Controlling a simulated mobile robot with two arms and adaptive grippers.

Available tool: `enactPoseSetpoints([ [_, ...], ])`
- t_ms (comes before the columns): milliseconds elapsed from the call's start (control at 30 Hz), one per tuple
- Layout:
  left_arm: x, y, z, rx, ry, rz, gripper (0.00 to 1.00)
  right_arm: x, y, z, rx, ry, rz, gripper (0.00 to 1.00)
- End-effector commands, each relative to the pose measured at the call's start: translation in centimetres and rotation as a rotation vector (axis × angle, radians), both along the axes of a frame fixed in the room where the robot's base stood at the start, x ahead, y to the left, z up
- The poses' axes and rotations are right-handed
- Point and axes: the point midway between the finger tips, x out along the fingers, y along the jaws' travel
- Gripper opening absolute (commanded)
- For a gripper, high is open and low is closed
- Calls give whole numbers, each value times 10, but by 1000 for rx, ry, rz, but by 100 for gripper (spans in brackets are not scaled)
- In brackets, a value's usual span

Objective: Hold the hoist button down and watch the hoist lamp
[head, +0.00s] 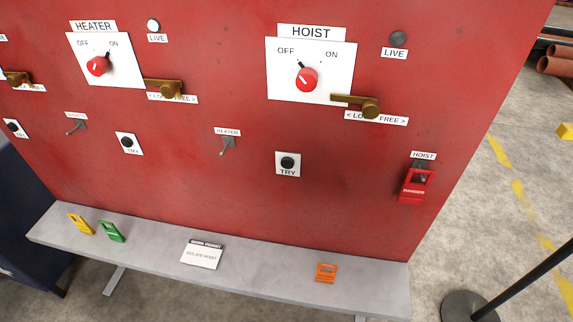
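The hoist button is a black round TRY button (287,162) on a white plate, below the hoist switch panel (340,60); nothing touches it. The hoist lamp (398,39), above the LIVE label at the upper right, is dark grey and looks unlit. The red hoist knob (306,79) has its black pointer tilted up-left toward OFF. A brass lever (369,107) sits at the panel's lower right corner. Neither of my grippers is in view.
A grey shelf (150,262) below holds a yellow tag (81,224), a green tag (111,232), an orange tag (326,272) and a permit card (202,256). The heater knob (98,65) points toward ON; its lamp (153,25) is white. A black post (520,268) stands at right.

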Motion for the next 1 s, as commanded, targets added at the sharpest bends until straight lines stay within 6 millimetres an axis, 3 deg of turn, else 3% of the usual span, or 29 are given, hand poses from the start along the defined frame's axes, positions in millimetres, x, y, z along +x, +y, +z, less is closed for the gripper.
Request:
enactPoseSetpoints([
  [767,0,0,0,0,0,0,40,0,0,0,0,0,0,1],
  [1000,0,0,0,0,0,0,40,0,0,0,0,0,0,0],
])
